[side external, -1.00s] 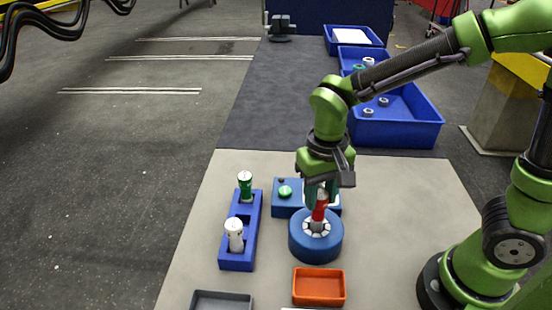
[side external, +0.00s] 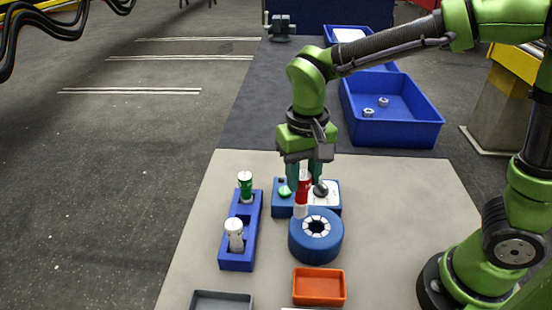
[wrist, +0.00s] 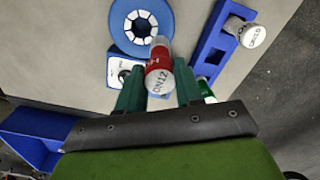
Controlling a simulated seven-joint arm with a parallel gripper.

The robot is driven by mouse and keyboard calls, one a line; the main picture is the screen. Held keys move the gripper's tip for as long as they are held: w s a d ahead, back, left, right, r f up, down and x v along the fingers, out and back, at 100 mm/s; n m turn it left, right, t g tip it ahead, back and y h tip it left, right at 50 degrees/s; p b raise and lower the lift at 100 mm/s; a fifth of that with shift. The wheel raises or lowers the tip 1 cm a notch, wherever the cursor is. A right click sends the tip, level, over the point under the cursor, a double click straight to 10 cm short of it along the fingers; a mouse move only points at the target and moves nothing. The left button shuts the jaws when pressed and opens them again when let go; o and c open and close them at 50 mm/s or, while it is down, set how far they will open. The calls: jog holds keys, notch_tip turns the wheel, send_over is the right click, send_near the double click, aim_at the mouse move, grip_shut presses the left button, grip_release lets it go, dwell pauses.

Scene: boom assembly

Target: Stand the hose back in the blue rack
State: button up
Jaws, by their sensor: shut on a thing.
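My gripper (side external: 303,171) is shut on the hose (side external: 303,188), a red and white cylinder held upright.
The blue box with a green button (side external: 279,210) stands behind the round fixture. An orange tray (side external: 319,300) and a grey tray (side external: 222,302) lie at the front. Blue bins (side external: 395,134) stand at the back right. The strip between rack and fixture is clear.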

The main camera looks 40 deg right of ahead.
jog(key=w+a+r, duration=0.1)
jog(key=w+a, duration=0.7)
jog(key=w, duration=0.2)
jog(key=shift+a+f, duration=0.15)
jog(key=shift+f, duration=2)
jog(key=shift+f, duration=0.9)
jog(key=shift+f, duration=1.5)
jog(key=o, duration=1.1)
jog(key=shift+f, duration=0.1)
